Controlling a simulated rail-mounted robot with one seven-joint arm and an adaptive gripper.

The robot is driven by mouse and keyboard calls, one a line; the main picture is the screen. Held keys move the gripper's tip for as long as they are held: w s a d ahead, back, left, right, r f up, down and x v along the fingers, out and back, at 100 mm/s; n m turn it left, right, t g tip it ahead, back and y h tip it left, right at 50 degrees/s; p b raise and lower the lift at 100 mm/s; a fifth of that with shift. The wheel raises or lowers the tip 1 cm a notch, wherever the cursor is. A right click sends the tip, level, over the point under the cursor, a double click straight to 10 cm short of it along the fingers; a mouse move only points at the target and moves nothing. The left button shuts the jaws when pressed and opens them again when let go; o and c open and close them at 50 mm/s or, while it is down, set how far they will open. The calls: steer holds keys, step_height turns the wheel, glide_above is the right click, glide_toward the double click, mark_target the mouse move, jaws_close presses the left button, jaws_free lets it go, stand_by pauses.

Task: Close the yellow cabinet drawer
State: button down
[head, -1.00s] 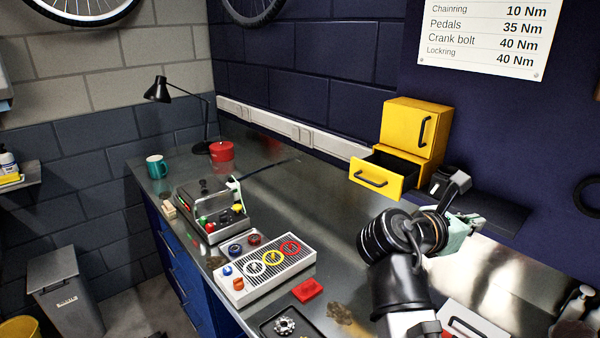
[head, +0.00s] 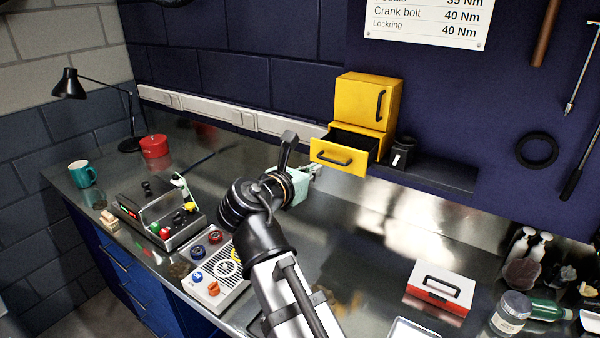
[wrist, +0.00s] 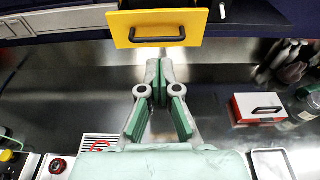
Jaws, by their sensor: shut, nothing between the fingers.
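In the wrist view the drawer front (wrist: 188,28) is at the top, ahead of my fingertips. My gripper (head: 314,170) is shut and empty, just in front of and below the drawer front. In the wrist view its fingers (wrist: 159,82) point toward the drawer, and a gap shows between them and the handle.
A red-and-white box (head: 440,288) is at the right of the bench. A dark cup (head: 403,153) stands right of the cabinet. The bench below the drawer is clear.

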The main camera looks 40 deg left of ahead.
mark_target(331, 161)
steer(key=p+x, duration=0.1)
steer(key=x, duration=0.6)
steer(key=shift+p, duration=0.3)
steer(key=shift+a, duration=0.1)
